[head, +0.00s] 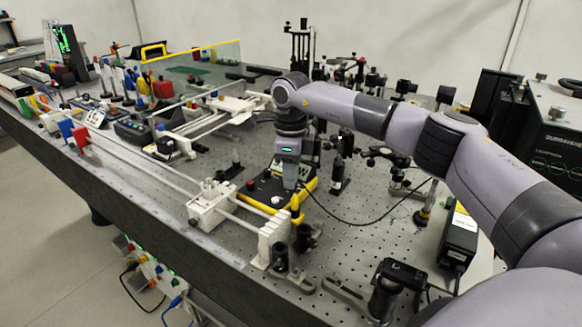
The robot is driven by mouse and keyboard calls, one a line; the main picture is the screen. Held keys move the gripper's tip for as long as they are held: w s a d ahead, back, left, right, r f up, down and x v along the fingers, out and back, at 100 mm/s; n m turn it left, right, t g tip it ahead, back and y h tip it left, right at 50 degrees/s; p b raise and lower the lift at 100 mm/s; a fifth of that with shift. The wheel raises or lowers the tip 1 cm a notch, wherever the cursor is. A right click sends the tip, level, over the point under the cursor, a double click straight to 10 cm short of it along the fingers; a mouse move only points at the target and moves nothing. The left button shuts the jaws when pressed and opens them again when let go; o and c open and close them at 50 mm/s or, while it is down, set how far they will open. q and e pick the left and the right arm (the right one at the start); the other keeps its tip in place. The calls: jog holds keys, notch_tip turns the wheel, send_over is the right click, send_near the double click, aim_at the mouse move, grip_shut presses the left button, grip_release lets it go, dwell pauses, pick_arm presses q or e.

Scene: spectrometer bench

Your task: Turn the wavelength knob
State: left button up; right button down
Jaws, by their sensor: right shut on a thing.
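A black box with yellow edges (262,187) lies on the perforated optical bench, near the middle of the head view. It has a red button on its top. My right arm comes in from the right and bends down over this box. My right gripper (290,182) points straight down at the box top, shut on what appears to be the wavelength knob. The knob itself is hidden by the fingers, so its angle cannot be read. My left gripper is not in view.
White rails with carriages (210,205) run along the left of the bench (345,235). Posts and optical mounts stand behind and right of the box. A black cable (350,221) curves right from it. A black instrument (553,135) stands at far right.

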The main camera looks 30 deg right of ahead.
jog(key=m+p, duration=0.1)
jog(key=m, duration=0.3)
jog(key=shift+r+m+p, duration=0.1)
jog(key=shift+m+p, duration=0.2)
jog(key=shift+p, duration=0.1)
jog(key=shift+m+p, duration=0.5)
jog(key=shift+m, duration=1)
jog(key=c, duration=1)
grip_release()
jog(key=shift+c, duration=0.2)
jog(key=shift+r+b, duration=0.5)
jog(key=shift+r, duration=3)
